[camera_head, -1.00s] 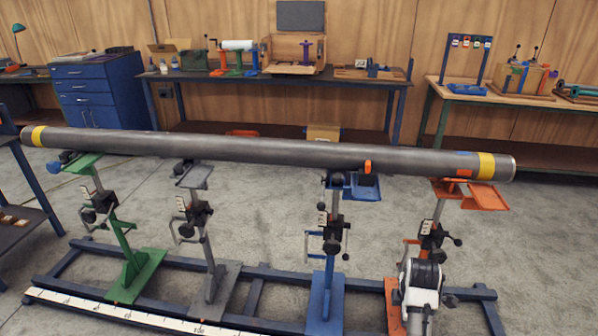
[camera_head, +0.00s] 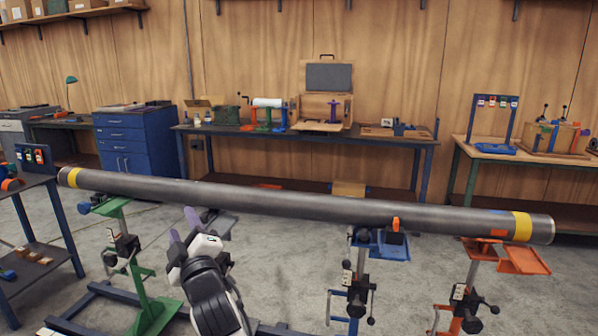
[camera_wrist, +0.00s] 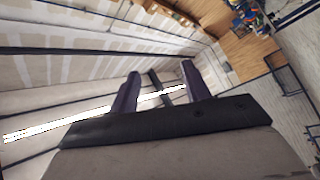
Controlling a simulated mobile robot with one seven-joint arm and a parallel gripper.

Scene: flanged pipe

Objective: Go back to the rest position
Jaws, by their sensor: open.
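My gripper (camera_head: 182,228) is raised in front of the pipe in the head view, with its purple fingers apart and nothing between them. The fingers also show spread and empty in the wrist view (camera_wrist: 157,88). The long grey flanged pipe (camera_head: 290,204) lies across several stands, with a yellow band near each end. My gripper overlaps the pipe's lower edge in the picture; I see no hold on it. My arm hides most of the grey stand (camera_head: 222,222).
The green stand (camera_head: 128,255), blue stand (camera_head: 360,270) and orange stand (camera_head: 472,285) hold the pipe above a blue floor frame (camera_head: 95,292). A dark shelf table (camera_head: 30,262) stands at left. Workbenches (camera_head: 300,141) line the wooden wall. Floor between pipe and benches is clear.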

